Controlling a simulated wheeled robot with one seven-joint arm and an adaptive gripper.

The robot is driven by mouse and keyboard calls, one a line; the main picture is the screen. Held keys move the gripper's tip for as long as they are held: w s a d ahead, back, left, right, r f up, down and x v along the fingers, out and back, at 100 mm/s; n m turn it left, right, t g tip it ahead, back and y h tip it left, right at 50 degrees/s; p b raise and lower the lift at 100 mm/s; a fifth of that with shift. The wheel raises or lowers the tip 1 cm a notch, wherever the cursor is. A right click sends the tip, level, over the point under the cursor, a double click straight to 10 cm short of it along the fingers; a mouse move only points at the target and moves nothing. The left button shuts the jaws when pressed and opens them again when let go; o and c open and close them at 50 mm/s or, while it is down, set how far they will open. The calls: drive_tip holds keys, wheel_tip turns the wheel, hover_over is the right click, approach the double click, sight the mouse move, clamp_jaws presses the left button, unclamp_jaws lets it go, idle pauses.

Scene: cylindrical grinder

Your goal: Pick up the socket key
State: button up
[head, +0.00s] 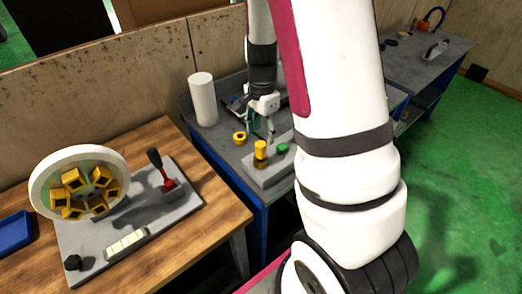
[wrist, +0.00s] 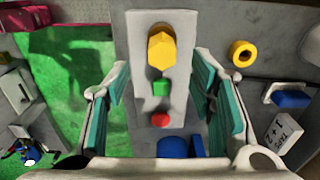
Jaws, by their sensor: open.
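A yellow piece with a hexagonal end (wrist: 161,48) stands upright on a light grey block (wrist: 181,103), and looks most like the socket key, though I cannot be sure. In the head view the yellow piece (head: 261,152) shows at the near end of the block (head: 265,180). My gripper (wrist: 160,80) is open and empty above the block. Its teal fingers are on either side of the block in the wrist view, with the yellow piece beyond their tips.
Green (wrist: 161,88), red (wrist: 160,120) and blue (wrist: 173,147) pieces line up behind the yellow one. A yellow ring (wrist: 242,53) lies beside the block. A white cylinder (head: 203,100) stands at the bench's back. A wooden table (head: 190,240) with a wheel fixture (head: 80,182) is left.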

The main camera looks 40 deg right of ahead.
sight(261, 144)
drive_tip(key=shift+w+a+f+p, duration=0.1)
drive_tip(key=shift+f+p, duration=0.25)
drive_tip(key=shift+f, duration=1.3)
drive_tip(key=shift+w+f+p, duration=0.1)
drive_tip(key=shift+f+p, duration=0.2)
drive_tip(key=shift+f, duration=1.35)
clamp_jaws()
